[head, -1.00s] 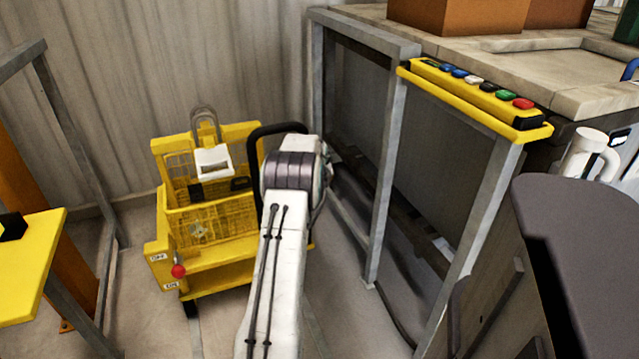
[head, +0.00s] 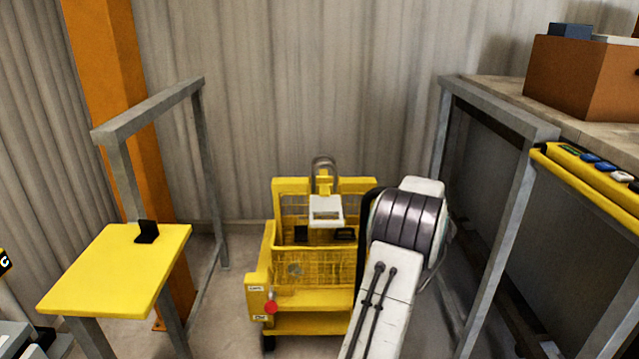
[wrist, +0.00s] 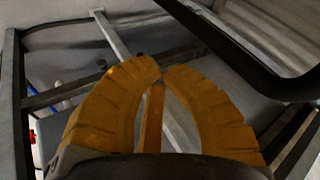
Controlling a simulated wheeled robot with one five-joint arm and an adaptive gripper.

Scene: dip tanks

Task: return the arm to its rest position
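My gripper (wrist: 161,76) shows in the wrist view as two curved orange fingers. Their tips come together, with nothing clearly held between them. An orange-brown bar shows through the gap behind the fingers; I cannot tell what it belongs to. In the head view my white arm with its grey ringed joint rises at the lower right of centre, and the gripper is hidden there.
A yellow cart (head: 310,325) with a basket stands beyond my arm. A yellow-topped stand (head: 110,275) is at left near a grey frame (head: 150,110). A grey-framed bench (head: 500,240) with a yellow button panel (head: 590,180) is at right. Floor shows between them.

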